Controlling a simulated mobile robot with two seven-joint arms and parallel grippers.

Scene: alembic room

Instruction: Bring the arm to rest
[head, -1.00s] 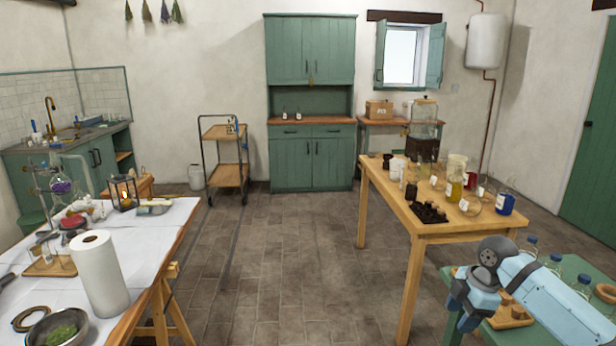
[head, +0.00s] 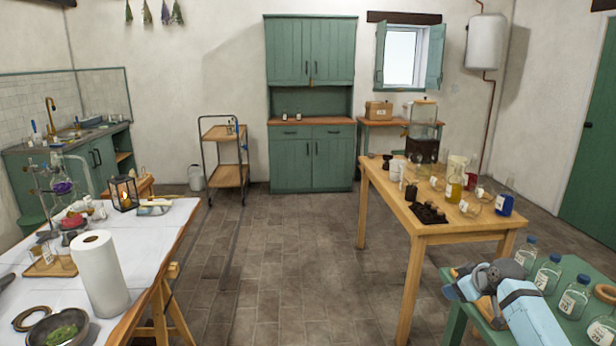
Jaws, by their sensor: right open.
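My right arm comes in at the lower right, light blue with a dark grey joint. My right gripper (head: 453,289) is at its far end, above the left side of the green table (head: 566,268). It is small and seen from above, so its fingers show poorly; it is open and I see nothing held in it. My left gripper is out of view.
Several labelled bottles (head: 548,274) stand on the green table beside my right arm. A wooden table (head: 440,228) with jars and a dark tray stands beyond. A white-covered table (head: 150,235) with a paper roll (head: 100,275) is at left. The middle floor is clear.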

